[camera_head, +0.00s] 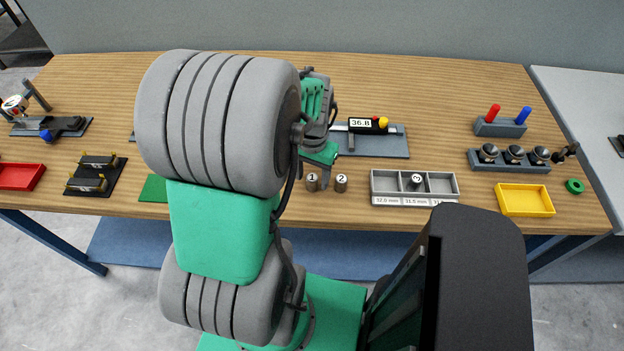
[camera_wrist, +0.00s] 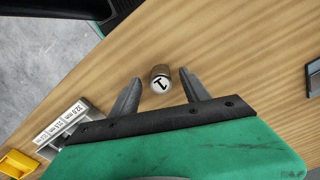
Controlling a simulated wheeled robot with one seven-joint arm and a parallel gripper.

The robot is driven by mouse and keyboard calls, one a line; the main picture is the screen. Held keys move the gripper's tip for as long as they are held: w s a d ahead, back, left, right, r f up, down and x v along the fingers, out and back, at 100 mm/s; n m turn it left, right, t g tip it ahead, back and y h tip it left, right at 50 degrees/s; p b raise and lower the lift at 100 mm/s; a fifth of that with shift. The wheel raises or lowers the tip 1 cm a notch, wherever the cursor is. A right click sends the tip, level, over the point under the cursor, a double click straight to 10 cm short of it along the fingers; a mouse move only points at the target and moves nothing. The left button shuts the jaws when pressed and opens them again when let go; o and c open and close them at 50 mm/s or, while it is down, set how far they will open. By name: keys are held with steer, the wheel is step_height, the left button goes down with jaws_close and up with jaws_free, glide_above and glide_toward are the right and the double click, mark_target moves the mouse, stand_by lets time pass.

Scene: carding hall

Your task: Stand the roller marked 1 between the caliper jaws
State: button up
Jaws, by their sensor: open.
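The roller marked 1 (camera_head: 312,182) stands upright near the table's front edge. In the wrist view the roller marked 1 (camera_wrist: 160,79) shows its label between my two fingertips. My gripper (camera_head: 323,178) is open and low beside it; whether a finger touches it I cannot tell. The roller marked 2 (camera_head: 341,183) stands just to its right. The caliper (camera_head: 370,125) lies on a grey-blue plate (camera_head: 385,145) behind, its display reading 36.8. A jaw (camera_head: 350,141) points toward the front; my gripper hides part of its left side.
A grey three-compartment tray (camera_head: 388,173) with size labels holds another roller (camera_head: 415,181) in its middle compartment. A yellow bin (camera_head: 525,200), a rack of dark knobs (camera_head: 510,165) and a screwdriver-like holder (camera_head: 500,127) stand right. A black fixture (camera_head: 97,174) and red bin (camera_head: 20,176) stand left.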

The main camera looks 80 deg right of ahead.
steer(key=shift+f, duration=0.95)
jaws_close()
steer(key=shift+d, duration=0.1)
